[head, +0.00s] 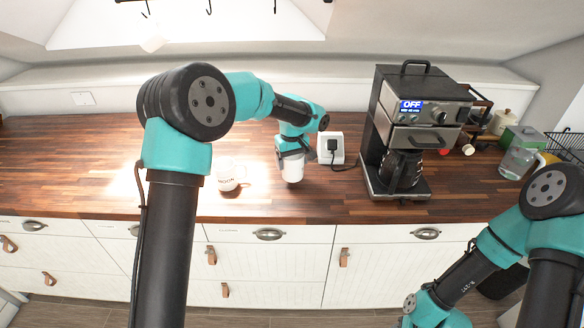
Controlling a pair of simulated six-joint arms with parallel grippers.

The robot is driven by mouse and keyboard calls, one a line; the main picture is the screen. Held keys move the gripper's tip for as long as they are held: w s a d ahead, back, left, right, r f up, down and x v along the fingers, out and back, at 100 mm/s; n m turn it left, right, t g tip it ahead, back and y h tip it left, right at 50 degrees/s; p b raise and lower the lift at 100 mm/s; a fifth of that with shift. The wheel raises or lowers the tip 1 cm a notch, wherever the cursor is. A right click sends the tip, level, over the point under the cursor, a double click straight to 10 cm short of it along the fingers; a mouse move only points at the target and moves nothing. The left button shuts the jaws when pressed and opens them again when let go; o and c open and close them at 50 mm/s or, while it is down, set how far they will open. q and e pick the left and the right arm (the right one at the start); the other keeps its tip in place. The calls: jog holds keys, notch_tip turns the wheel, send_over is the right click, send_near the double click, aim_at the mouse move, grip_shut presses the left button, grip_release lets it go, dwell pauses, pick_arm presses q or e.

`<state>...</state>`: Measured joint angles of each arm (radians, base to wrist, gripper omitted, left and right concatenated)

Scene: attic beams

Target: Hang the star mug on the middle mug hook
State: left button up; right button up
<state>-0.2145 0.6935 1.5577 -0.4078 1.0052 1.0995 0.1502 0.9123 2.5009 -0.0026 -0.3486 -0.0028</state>
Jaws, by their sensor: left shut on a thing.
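My left gripper (291,163) is shut on a white mug (293,172), held low over the counter to the left of the power outlet. No star or other print shows on this mug, but it seems to be the star mug. The gripper hides its upper part. Another white mug (229,178) with small dark lettering, perhaps "MOON", stands on the counter to the left. The middle mug hook (209,8) hangs from a dark rail at the top edge and is empty. My right gripper is out of view; only its arm shows at bottom right.
The left hook (147,9) has a pale mug-like object (152,40) below it; the right hook (275,7) is empty. A coffee machine (410,130) and a power outlet (330,148) stand right of the held mug. The wooden counter (60,165) is clear at left.

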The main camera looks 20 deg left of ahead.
pick_arm(q)
jog(key=shift+f, duration=1.35)
jog(key=shift+f, duration=0.1)
jog(key=o, duration=1.1)
notch_tip(320, 180, up, 12)
jog(key=shift+r, duration=0.1)
